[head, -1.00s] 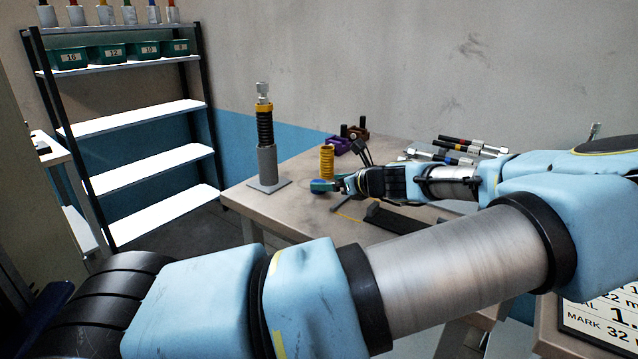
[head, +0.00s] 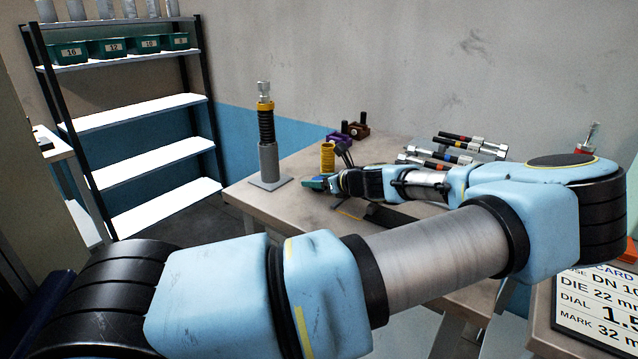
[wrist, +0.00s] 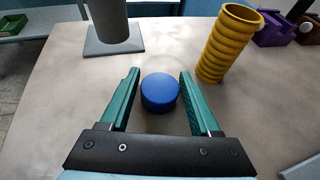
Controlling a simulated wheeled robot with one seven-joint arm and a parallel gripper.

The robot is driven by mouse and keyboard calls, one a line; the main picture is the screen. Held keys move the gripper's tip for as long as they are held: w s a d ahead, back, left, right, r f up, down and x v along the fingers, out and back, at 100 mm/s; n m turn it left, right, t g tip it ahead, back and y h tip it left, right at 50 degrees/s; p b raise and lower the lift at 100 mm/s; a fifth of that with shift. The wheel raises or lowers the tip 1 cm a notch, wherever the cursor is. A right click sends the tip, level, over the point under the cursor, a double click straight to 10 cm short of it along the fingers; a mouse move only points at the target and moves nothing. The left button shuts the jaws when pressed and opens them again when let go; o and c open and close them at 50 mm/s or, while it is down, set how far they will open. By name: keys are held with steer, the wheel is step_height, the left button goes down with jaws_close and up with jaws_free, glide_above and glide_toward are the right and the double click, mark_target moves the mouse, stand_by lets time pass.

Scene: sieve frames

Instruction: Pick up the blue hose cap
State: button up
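The blue hose cap (wrist: 160,92) is a short round blue cylinder on the tabletop. In the wrist view it stands between the two green fingers of my gripper (wrist: 160,98). The fingers are apart, with a gap on each side of the cap, so my gripper is open. In the head view my gripper (head: 318,184) is low over the left part of the table. The cap cannot be made out there, hidden by the gripper.
A yellow ribbed hose (wrist: 228,43) stands just right of the gripper. A grey post on a square base (head: 269,165) stands to the left. Purple (head: 337,139) and brown (head: 357,131) blocks and several hoses with metal ends (head: 460,145) are further back on the table (head: 300,215).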

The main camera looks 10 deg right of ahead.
jaws_close()
steer(key=shift+r, duration=0.1)
stand_by(0.3)
